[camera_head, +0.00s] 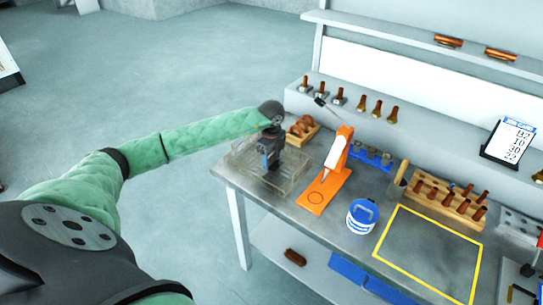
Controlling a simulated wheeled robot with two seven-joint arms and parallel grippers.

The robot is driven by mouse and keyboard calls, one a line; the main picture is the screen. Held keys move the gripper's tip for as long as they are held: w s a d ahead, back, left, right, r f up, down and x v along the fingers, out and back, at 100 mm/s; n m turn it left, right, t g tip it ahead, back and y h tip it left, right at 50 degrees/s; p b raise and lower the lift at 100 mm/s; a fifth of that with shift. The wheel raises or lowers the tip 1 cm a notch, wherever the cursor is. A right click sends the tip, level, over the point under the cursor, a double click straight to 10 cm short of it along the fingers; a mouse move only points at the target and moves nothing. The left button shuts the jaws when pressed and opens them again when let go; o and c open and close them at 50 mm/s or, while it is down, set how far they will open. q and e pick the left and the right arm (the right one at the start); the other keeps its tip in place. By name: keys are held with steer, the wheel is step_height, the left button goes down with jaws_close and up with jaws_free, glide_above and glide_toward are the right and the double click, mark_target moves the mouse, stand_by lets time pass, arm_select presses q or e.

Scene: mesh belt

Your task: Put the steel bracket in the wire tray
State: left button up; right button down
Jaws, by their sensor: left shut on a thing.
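The wire tray (243,158) stands at the left end of the steel bench, a pale see-through mesh box. My left gripper (271,166) points down over the tray, with its fingertips low and within the tray's outline. It is shut on a small grey piece, which I take for the steel bracket; the fingers mostly hide it. I cannot tell whether the piece touches the tray floor. My right gripper is out of view.
An orange stand (318,190) is close to the tray's right. A wooden box of copper parts (301,130) is behind. A blue-and-white tub (362,216), a wooden rack (447,197) and a yellow-outlined bare area (428,250) lie further right.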

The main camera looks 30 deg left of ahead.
arm_select(q)
steer(key=shift+f, duration=0.2)
steer(key=shift+f, duration=0.1)
steer(key=o, duration=1)
steer(key=shift+o, duration=0.2)
